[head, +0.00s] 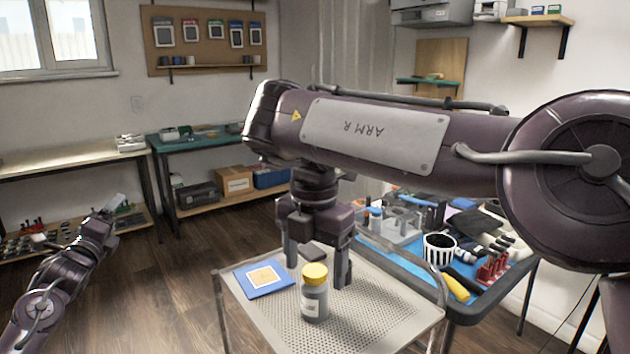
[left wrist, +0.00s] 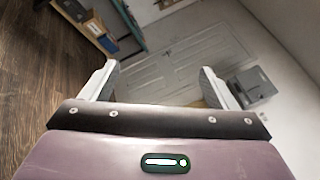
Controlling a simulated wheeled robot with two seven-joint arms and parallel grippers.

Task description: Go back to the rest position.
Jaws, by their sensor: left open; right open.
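My right arm reaches across the head view, and its gripper (head: 317,262) points down over the perforated metal cart (head: 375,318). Its two fingers are apart. My left gripper (head: 112,206) is at the far left of the head view, raised over the floor and away from the cart. In the left wrist view its two fingers (left wrist: 160,85) are spread wide with nothing between them.
On the cart stand a grey bottle with a yellow lid (head: 314,293) and a blue square card (head: 264,278). A blue-topped table (head: 478,300) right of the cart holds a striped cup (head: 438,249) and several tools. Benches line the back wall. The wooden floor (head: 160,300) at left is clear.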

